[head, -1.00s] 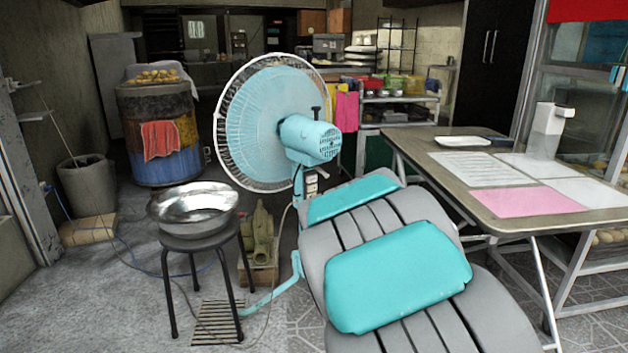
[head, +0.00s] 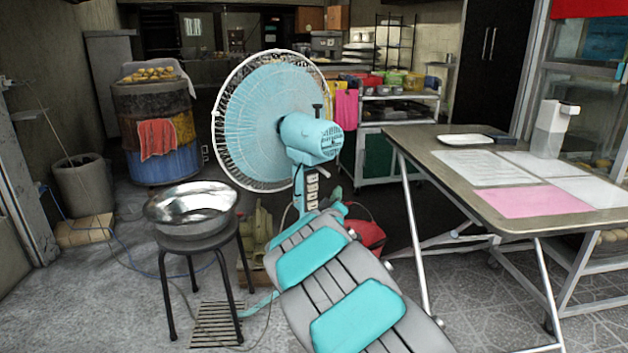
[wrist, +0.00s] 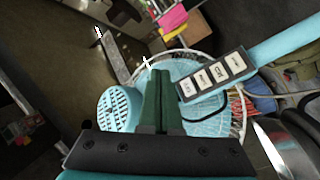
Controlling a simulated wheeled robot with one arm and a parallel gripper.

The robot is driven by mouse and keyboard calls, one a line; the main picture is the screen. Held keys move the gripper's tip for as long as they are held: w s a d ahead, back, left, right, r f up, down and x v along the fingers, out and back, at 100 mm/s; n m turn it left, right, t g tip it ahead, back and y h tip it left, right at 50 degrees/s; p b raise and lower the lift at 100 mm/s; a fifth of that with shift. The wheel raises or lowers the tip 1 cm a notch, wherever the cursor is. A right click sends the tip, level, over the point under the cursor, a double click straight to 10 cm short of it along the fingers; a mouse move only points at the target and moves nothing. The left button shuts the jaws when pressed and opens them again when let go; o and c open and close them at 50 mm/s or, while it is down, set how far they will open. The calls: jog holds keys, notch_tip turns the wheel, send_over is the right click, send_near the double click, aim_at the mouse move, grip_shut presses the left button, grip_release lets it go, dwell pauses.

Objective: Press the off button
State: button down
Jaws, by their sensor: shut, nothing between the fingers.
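A light-blue pedestal fan (head: 312,138) stands in the middle of the head view. Its dark button panel (head: 312,188) is on the column below the motor; the panel also shows in the wrist view (wrist: 215,75). It carries several white buttons with small markings, too small to tell which is off. My gripper (wrist: 160,75) has dark green fingers, shut and empty, pointing toward the fan just left of the panel in the wrist view. They appear apart from the buttons. In the head view my arm reaches toward the column and mostly hides the gripper.
A metal bowl (head: 192,203) sits on a black stool (head: 197,240) left of the fan. A folding table (head: 468,187) with papers stands at the right. A red object (head: 369,238) lies behind my arm.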

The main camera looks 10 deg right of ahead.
jog(key=p, duration=0.5)
send_near(317, 177)
jog(key=w+d, duration=0.3)
jog(key=shift+w+a+r, duration=0.15)
jog(key=shift+w+r, duration=0.15)
jog(key=shift+w, duration=0.55)
jog(key=shift+w, duration=0.1)
dwell(1.1)
jog(key=shift+w+a, duration=0.2)
jog(key=shift+w, duration=0.05)
jog(key=shift+w+a, duration=0.2)
jog(key=shift+w, duration=0.15)
dwell(0.8)
dwell(0.3)
jog(key=shift+s+d+b, duration=0.3)
jog(key=shift+s+d, duration=0.1)
jog(key=shift+s, duration=0.3)
